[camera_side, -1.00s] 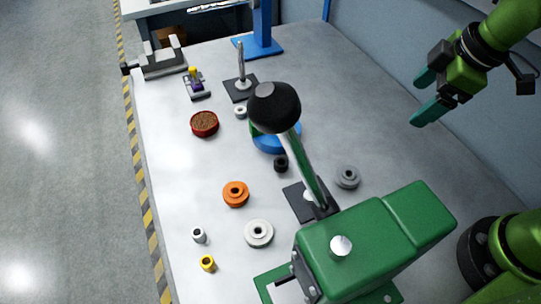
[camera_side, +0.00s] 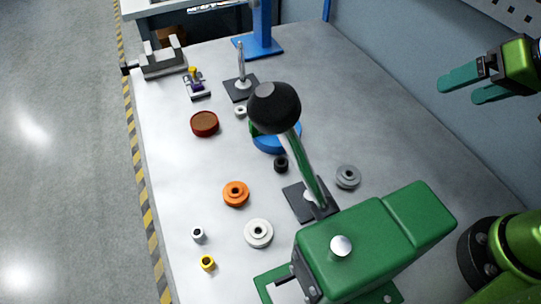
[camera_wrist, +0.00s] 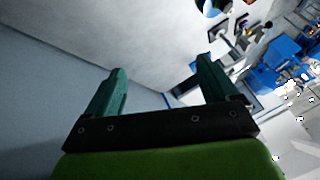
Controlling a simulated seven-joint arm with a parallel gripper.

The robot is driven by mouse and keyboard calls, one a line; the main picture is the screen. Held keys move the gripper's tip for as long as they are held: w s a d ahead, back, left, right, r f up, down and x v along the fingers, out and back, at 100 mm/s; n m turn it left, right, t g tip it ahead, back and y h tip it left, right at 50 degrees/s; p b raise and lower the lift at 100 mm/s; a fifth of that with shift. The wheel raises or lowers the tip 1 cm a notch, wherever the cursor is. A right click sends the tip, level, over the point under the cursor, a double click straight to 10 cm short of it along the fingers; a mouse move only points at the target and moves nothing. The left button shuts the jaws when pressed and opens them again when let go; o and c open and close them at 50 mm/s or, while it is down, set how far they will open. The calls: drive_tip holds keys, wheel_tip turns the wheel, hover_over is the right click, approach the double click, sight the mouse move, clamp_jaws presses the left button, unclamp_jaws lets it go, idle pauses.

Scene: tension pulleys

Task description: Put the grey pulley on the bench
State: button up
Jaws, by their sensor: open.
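The grey pulley (camera_side: 347,177) lies flat on the pale bench (camera_side: 350,120), right of the black lever's base, in the side view. My gripper (camera_side: 456,88) is at the upper right of the side view, well apart from the pulley. Its two teal fingers are open, with nothing between them. In the wrist view my gripper (camera_wrist: 158,80) also shows open and empty, and I cannot make out the grey pulley there.
A green machine (camera_side: 375,240) with a black-knobbed lever (camera_side: 274,105) stands at the front. An orange pulley (camera_side: 236,194), a white pulley (camera_side: 258,233), a red dish (camera_side: 204,124) and small collars lie to the left. The bench's right rear is clear.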

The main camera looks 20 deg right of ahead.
sight(355, 172)
drive_tip(key=f+m+g+y, duration=0.2)
drive_tip(key=f+m, duration=0.1)
drive_tip(key=f, duration=0.2)
drive_tip(key=s+f+m+g+y, duration=0.1)
drive_tip(key=f+m+g+y, duration=0.1)
drive_tip(key=f, duration=0.4)
drive_tip(key=f+m+g+y, duration=0.2)
drive_tip(key=f+m+g, duration=0.1)
drive_tip(key=f, duration=0.3)
drive_tip(key=shift+s+a+m+g, duration=0.25)
drive_tip(key=shift+s+m+g, duration=0.05)
drive_tip(key=shift+m+g, duration=0.1)
drive_tip(key=f+m+y, duration=0.1)
drive_tip(key=m, duration=0.1)
drive_tip(key=w+a+f+m+t+y, duration=0.1)
drive_tip(key=f+m+y, duration=0.1)
drive_tip(key=m+y, duration=0.1)
drive_tip(key=shift+w+a+f+m+t, duration=0.1)
drive_tip(key=shift+w+a+m+t, duration=0.05)
drive_tip(key=shift+a+m+t, duration=0.15)
drive_tip(key=w+m+t, duration=0.1)
drive_tip(key=w+m+t+y, duration=0.1)
drive_tip(key=shift+w+a, duration=0.15)
drive_tip(key=shift+w, duration=0.15)
drive_tip(key=shift+t, duration=0.4)
drive_tip(key=x, duration=0.5)
drive_tip(key=shift+w+a+r, duration=0.3)
drive_tip(key=shift+w+a, duration=0.05)
drive_tip(key=shift+a, duration=0.05)
drive_tip(key=shift+x, duration=3.15)
